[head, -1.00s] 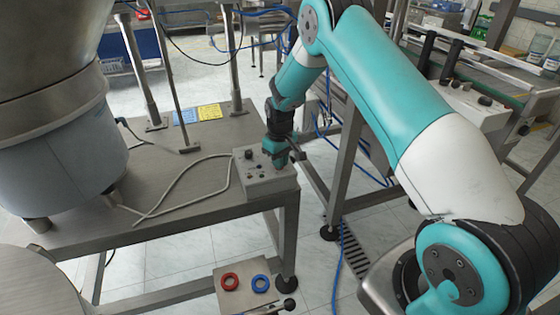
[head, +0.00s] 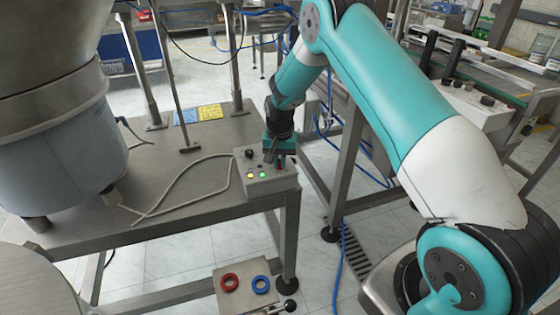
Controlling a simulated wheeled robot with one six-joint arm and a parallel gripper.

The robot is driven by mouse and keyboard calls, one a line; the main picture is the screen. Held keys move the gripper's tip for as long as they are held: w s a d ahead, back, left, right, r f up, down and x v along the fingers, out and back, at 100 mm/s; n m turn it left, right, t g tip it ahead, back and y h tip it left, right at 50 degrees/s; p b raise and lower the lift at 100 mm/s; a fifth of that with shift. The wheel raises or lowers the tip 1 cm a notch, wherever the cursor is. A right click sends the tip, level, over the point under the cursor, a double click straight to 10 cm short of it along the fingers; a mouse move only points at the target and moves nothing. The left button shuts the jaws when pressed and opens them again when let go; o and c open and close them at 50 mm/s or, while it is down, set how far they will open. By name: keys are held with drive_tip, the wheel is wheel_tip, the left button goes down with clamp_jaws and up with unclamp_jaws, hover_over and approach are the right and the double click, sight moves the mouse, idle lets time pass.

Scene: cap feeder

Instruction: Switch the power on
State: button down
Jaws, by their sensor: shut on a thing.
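The control box (head: 262,185) is a small grey box near the front right corner of the steel table. A yellow light (head: 251,176) and a green light (head: 262,175) glow on its top. A dark knob (head: 249,154) stands at its back left. My gripper (head: 279,163) points down at the right part of the box, shut on the power switch. The switch is mostly hidden by the fingers; a bit of red shows there.
A grey cable (head: 177,187) runs from the box across the table to the large feeder bowl (head: 70,150) on the left. Thin posts stand behind. Blue and yellow labels (head: 209,112) lie on the table. A panel with red and blue rings (head: 230,282) is below in front.

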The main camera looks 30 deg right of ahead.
drive_tip(key=shift+m, duration=0.6)
drive_tip(key=c, duration=1.2)
unclamp_jaws()
drive_tip(key=shift+r, duration=0.1)
wheel_tip(320, 180, up, 17)
drive_tip(key=b, duration=0.1)
drive_tip(key=shift+r, duration=0.15)
